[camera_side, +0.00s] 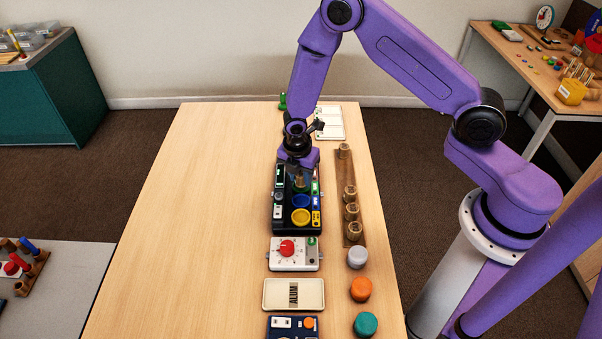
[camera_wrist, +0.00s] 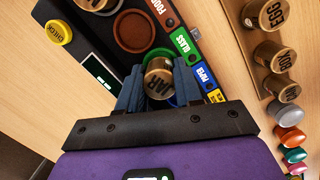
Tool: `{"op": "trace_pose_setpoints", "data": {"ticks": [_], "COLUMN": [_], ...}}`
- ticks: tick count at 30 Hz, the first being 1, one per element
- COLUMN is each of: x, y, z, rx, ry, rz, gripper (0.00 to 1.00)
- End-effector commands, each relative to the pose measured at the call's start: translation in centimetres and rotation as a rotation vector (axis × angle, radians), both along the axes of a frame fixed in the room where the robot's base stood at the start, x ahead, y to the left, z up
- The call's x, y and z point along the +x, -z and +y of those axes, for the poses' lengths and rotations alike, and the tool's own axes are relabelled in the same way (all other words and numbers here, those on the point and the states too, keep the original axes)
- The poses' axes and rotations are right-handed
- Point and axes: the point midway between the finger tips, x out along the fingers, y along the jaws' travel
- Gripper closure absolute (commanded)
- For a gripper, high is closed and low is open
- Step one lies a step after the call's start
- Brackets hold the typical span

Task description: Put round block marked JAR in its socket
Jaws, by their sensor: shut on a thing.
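My gripper (camera_wrist: 158,88) is shut on a brass round block marked JAR (camera_wrist: 158,76), with a grey-blue finger on each side. The block also shows small under my gripper (camera_side: 299,180) in the side view. It is over the black sorting tray (camera_side: 273,222), at the green socket, beside the green GLASS label (camera_wrist: 183,45). A green rim (camera_wrist: 173,100) shows beside the block. I cannot tell whether the block is above the socket or partly in it. A brown socket (camera_wrist: 134,30) is beside the FOOD label; blue (camera_side: 301,201) and yellow (camera_side: 301,217) sockets are nearer the side camera.
A wooden rack (camera_side: 345,170) right of the tray holds several brass blocks, one marked EGG (camera_wrist: 272,15). A dial box (camera_side: 280,259), a cream tray (camera_side: 270,304) and coloured round knobs (camera_side: 361,289) stand nearer the side camera. The table's left half is clear.

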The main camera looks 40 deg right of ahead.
Motion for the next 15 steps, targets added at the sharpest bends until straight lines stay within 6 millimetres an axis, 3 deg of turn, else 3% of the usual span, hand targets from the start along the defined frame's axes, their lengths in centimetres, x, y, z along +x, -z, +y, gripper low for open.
{"op": "trace_pose_setpoints", "data": {"ticks": [15], "x": [0.0], "y": [0.91], "z": [-0.01], "rx": [0.0], "ry": [0.0], "rz": [0.0], "gripper": [0.94]}}
